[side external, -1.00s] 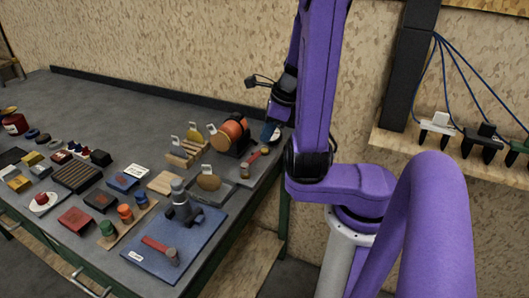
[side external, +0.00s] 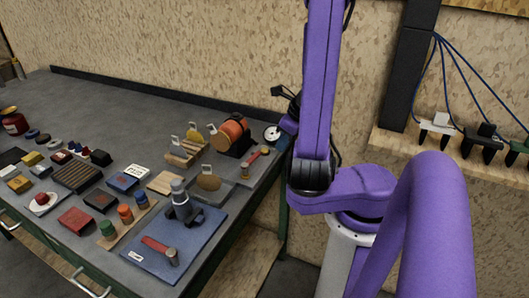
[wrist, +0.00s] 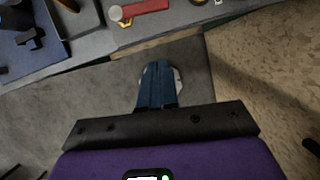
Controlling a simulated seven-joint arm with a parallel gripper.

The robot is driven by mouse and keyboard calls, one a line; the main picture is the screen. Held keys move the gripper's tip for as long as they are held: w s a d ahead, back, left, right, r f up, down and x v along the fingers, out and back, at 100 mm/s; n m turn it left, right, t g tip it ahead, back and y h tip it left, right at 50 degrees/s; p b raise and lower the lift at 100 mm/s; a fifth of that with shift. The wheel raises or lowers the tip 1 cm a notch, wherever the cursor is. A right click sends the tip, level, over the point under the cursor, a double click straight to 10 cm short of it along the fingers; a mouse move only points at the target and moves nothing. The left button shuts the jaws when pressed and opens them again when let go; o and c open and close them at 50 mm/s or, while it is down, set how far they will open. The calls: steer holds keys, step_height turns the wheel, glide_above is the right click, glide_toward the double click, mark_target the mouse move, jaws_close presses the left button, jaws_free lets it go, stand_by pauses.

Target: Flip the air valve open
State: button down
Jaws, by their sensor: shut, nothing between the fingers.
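A red lever handle with a brass-coloured fitting, which looks like the air valve (side external: 253,158), lies on a grey plate at the right end of the bench. It also shows at the top edge of the wrist view (wrist: 143,8), partly cut off. My gripper (wrist: 160,66) shows in the wrist view with its dark blue fingers together and empty. It points over the floor beyond the bench edge, apart from the valve. In the side view its fingers are hidden behind my purple arm.
A white dial gauge (side external: 272,133) stands behind the valve. An orange reel (side external: 231,131) is to its left. A blue mat (side external: 150,262) with a red-handled hammer (side external: 161,249) lies nearer. A pale round shape (wrist: 178,78) shows behind the fingers. A shelf with cables is at right.

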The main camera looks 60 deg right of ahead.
mark_target(257, 155)
steer(key=shift+w+d+f, duration=0.2)
steer(key=shift+w+f, duration=1.3)
steer(key=shift+w, duration=0.1)
steer(key=shift+w+d+f, duration=0.2)
steer(key=shift+w+f, duration=1.25)
steer(key=shift+w, duration=0.1)
steer(key=shift+w+d+n, duration=0.2)
steer(key=shift+w+n, duration=0.3)
steer(key=shift+w, duration=0.1)
steer(key=shift+w+n+y, duration=0.25)
steer(key=shift+n+y, duration=0.15)
